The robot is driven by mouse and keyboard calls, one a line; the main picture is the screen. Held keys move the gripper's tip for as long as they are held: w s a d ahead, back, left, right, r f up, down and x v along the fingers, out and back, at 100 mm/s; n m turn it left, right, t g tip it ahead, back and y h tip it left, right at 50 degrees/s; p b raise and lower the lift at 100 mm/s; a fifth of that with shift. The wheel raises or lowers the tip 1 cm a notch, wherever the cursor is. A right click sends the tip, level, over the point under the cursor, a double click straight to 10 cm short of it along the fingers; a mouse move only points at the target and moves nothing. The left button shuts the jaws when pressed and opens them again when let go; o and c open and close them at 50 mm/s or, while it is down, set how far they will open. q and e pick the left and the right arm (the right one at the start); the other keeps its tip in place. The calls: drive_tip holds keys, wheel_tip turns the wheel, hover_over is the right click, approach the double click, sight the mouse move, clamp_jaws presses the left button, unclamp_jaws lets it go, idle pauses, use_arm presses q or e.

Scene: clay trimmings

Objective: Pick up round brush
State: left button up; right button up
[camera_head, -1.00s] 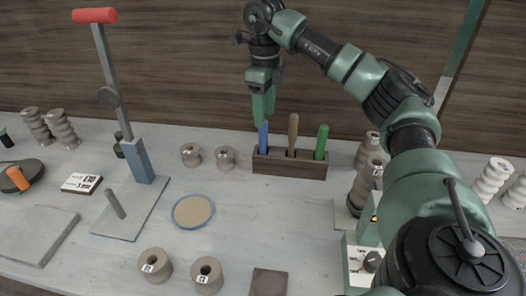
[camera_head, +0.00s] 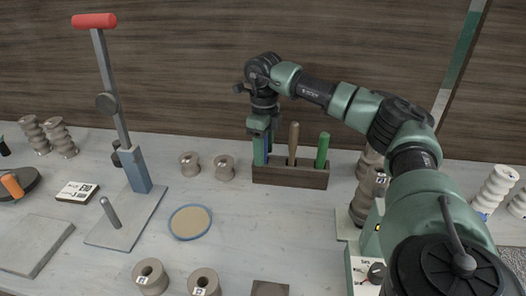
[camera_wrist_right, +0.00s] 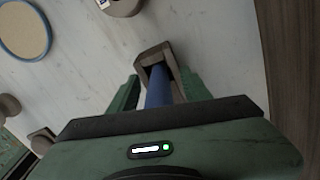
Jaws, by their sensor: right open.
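A dark wooden rack (camera_head: 290,174) at the back middle of the table holds several upright tools. The tool at its left end has a blue handle (camera_wrist_right: 158,88); its lower end is hidden in the rack, so I cannot tell whether it is the round brush. My right gripper (camera_head: 261,158) points down over this tool. In the wrist view my right gripper (camera_wrist_right: 156,88) is open, with one finger on each side of the blue handle. Beside it in the rack stand a tan wooden handle (camera_head: 293,142) and a green handle (camera_head: 322,150). My left gripper is not in view.
Two small clay spools (camera_head: 224,167) stand left of the rack. A blue-rimmed round dish (camera_head: 190,222) lies in front. A press with a red lever handle (camera_head: 94,20) stands at left. Stacked clay spools (camera_head: 366,190) stand right of the rack.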

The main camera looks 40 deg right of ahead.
clamp_jaws()
wheel_tip(320, 180, up, 11)
drive_tip(key=shift+r, duration=0.15)
wheel_tip(320, 180, up, 9)
drive_tip(key=p, duration=0.4)
